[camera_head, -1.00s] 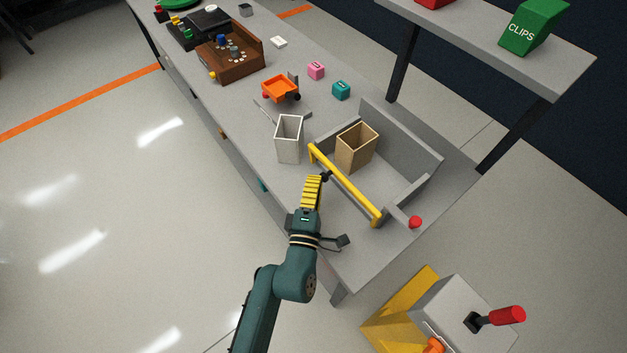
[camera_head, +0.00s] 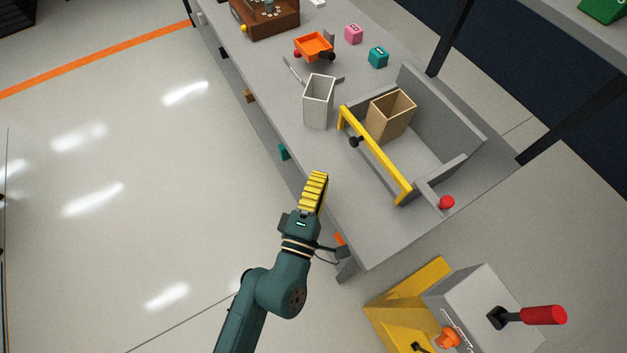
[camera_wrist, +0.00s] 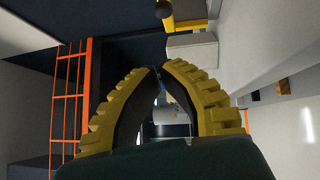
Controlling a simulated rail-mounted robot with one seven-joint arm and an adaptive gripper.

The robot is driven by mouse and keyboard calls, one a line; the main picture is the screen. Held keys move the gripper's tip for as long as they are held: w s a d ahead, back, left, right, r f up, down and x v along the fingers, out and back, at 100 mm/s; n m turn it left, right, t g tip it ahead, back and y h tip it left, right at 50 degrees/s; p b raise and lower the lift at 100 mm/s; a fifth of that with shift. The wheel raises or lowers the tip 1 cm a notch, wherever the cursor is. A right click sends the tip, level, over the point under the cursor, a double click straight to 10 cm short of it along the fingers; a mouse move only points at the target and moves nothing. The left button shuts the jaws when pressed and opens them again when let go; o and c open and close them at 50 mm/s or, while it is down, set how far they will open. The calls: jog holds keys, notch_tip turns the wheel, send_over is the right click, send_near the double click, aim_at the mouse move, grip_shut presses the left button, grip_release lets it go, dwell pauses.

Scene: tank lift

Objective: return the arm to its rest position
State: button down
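My gripper (camera_head: 321,174) is on my teal arm, with yellow ribbed fingers. In the head view it is over or just beside the near edge of the grey bench (camera_head: 345,215), apart from the yellow bar (camera_head: 375,156) of the grey tray. In the wrist view the two yellow fingers of my gripper (camera_wrist: 160,68) curve in and their tips meet or nearly meet. Nothing shows held between them. The height of the gripper over the bench edge is hard to tell.
On the bench stand a white bin (camera_head: 319,103), a tan bin (camera_head: 390,118) inside the grey tray (camera_head: 441,107), an orange tray (camera_head: 314,46) and small cubes. A yellow and grey box with a red lever (camera_head: 543,315) stands at lower right. Open floor lies left.

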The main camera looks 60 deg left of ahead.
jog(key=v, duration=0.3)
jog(key=shift+s+d+r, duration=0.1)
jog(key=shift+s, duration=0.05)
